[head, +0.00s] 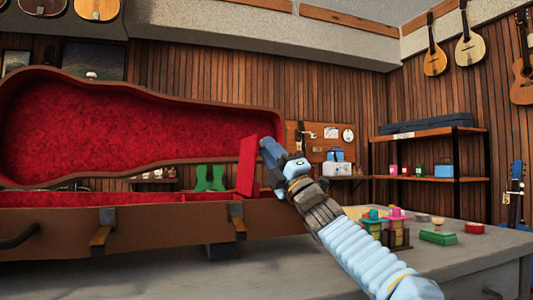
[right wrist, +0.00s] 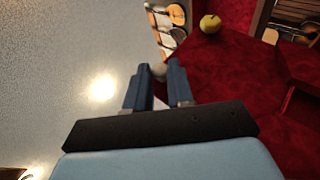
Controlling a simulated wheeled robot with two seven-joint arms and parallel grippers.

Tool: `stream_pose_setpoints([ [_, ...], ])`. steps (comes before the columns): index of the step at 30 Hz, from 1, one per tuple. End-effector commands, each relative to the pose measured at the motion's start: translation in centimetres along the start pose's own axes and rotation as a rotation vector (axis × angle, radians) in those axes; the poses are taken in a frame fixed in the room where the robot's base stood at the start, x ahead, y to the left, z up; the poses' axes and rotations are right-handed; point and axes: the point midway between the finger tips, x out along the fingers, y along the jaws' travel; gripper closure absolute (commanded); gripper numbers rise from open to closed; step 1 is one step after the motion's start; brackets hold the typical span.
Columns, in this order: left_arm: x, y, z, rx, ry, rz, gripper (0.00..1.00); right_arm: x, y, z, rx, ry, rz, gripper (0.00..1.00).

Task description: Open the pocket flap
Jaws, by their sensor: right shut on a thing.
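A brown instrument case with red plush lining stands open on the grey table, its lid (head: 120,125) raised and its body (head: 150,232) in front. A red panel (head: 246,165), which looks like the pocket flap, stands nearly upright at the right end of the body. My right gripper (head: 268,150) is beside the panel's upper right edge. In the right wrist view its two blue fingers are shut around a small pale knob (right wrist: 158,70), with red lining to the right. The knob's join to the flap is hidden. My left gripper is out of view.
A small yellow round thing (right wrist: 210,23) lies on red lining in the right wrist view. Small colourful goods (head: 385,228) and a green block (head: 438,237) stand on the table right of the case, near my right arm.

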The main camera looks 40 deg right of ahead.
Motion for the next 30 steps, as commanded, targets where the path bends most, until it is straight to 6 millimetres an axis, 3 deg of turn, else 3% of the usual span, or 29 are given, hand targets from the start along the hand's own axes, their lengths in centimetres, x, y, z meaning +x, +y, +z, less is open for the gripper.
stream_pose_setpoints([
  [7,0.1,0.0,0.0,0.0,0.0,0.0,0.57,0.0,-0.3,-0.2,0.001,0.005,-0.003,1.0],
  [8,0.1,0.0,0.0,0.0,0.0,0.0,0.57,0.0,-0.3,-0.2,0.001,0.005,-0.003,0.73],
  [12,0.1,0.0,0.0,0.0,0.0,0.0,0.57,0.0,-0.2,-0.2,0.001,0.004,-0.002,0.55],
  [22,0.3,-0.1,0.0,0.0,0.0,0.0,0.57,-0.6,-0.1,-0.1,0.0,0.002,-0.001,0.55],
  [30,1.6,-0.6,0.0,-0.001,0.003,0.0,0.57,-5.3,-0.2,-0.1,0.0,0.001,-0.003,0.55],
])
